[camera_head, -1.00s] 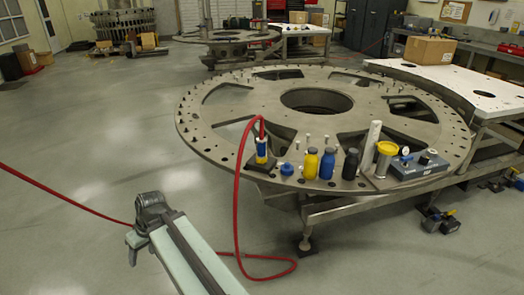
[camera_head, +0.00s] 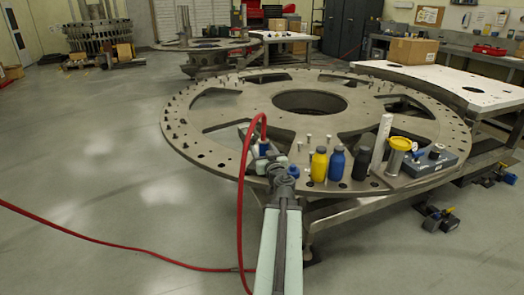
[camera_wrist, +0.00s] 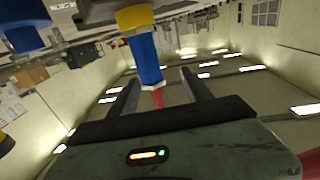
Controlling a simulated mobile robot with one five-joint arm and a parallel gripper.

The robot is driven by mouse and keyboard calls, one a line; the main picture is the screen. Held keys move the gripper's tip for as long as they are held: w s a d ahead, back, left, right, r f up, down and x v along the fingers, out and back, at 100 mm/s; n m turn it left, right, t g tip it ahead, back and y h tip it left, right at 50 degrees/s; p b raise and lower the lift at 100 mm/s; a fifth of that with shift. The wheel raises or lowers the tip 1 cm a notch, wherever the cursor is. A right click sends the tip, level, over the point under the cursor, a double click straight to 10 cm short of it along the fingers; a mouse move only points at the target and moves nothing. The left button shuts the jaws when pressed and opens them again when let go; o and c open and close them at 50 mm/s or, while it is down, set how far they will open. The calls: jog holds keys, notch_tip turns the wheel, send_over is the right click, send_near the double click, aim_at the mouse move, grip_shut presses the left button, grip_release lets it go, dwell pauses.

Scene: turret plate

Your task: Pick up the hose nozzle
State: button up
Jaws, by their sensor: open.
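The hose nozzle (camera_head: 263,147) has a blue body and stands on the near left rim of the round metal turret plate (camera_head: 225,97). In the head view my arm and gripper partly hide it. In the wrist view the nozzle (camera_wrist: 149,62) shows its yellow end at the top, and the red hose (camera_wrist: 157,98) leaves its other end. My gripper (camera_head: 259,142) is at the nozzle. In the wrist view its open fingers (camera_wrist: 160,76) lie on either side of the nozzle's hose end, with visible gaps.
A blue cap (camera_head: 293,171) is close right of my gripper. Yellow (camera_head: 319,164), blue (camera_head: 337,162) and black (camera_head: 362,163) bottles stand farther right. The hose (camera_head: 242,200) loops up beside my arm and trails across the floor.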

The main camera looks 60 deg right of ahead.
aim_at(264, 146)
jog(key=shift+w+d, duration=0.45)
jog(key=shift+d, duration=0.25)
jog(key=shift+w+d, duration=0.4)
jog(key=shift+d, duration=0.3)
jog(key=x, duration=0.4)
jog(key=shift+w+d+f, duration=0.1)
jog(key=shift+d+f, duration=0.05)
jog(key=shift+d, duration=0.25)
jog(key=shift+a, duration=0.1)
jog(key=shift+c, duration=0.4)
grip_shut()
